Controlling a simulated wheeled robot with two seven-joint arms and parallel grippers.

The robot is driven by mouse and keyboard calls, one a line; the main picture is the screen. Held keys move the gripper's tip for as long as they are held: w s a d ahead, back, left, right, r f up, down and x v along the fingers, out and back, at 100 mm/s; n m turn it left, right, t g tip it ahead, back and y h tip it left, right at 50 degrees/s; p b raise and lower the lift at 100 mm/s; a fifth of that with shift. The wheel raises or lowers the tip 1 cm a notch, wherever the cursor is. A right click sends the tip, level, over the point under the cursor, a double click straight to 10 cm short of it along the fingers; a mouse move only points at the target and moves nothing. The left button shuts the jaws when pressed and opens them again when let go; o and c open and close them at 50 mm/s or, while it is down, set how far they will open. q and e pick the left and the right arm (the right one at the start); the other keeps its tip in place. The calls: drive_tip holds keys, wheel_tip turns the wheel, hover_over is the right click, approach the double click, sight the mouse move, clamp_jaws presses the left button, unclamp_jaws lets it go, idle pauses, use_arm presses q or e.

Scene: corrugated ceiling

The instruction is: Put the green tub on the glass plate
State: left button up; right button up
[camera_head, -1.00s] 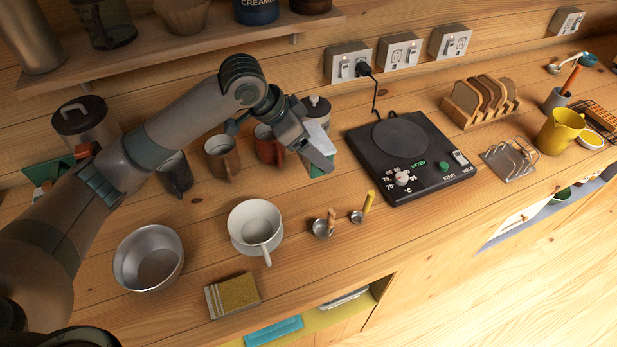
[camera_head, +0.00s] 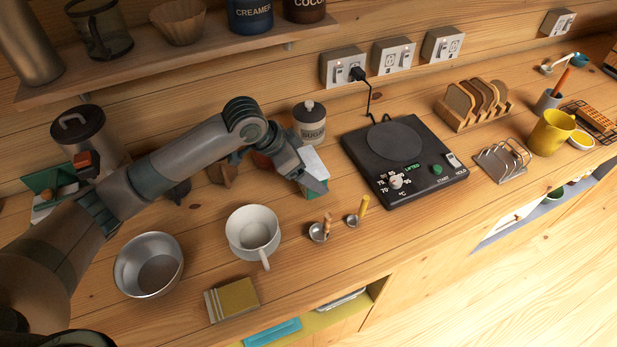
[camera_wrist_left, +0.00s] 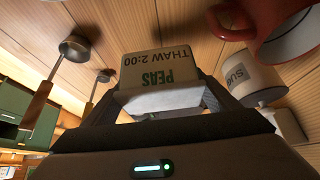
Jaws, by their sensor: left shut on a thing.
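The green tub (camera_head: 314,160) has a white top, and green shows below the finger. In the left wrist view the tub (camera_wrist_left: 165,68) shows a tan label reading "PEAS THAW 2:00". My left gripper (camera_head: 312,178) is shut on it, left of the black appliance; I cannot tell whether the tub touches the counter. The glass plate appears to be the dark round disc (camera_head: 394,142) on top of the black appliance (camera_head: 425,185), and it is bare. The appliance has a white dial, a green button and a lit "LIFTED" display. My right gripper is not in view.
A sugar jar (camera_head: 309,124) stands behind the gripper. Two small metal scoops (camera_head: 318,232) lie in front of it. A white pot (camera_head: 253,232) and metal bowl (camera_head: 148,265) stand left. A toast rack (camera_head: 473,104) is right of the appliance. My arm partly hides the mugs.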

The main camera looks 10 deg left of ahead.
use_arm(q)
wheel_tip(320, 180, down, 3)
drive_tip(key=shift+r+p, duration=0.1)
drive_tip(key=shift+p, duration=0.4)
drive_tip(key=shift+f, duration=0.35)
drive_tip(key=shift+f, duration=0.15)
drive_tip(key=o, duration=1.2)
drive_tip(key=shift+c, duration=0.2)
drive_tip(key=b+v, duration=0.3)
drive_tip(key=v, duration=0.9)
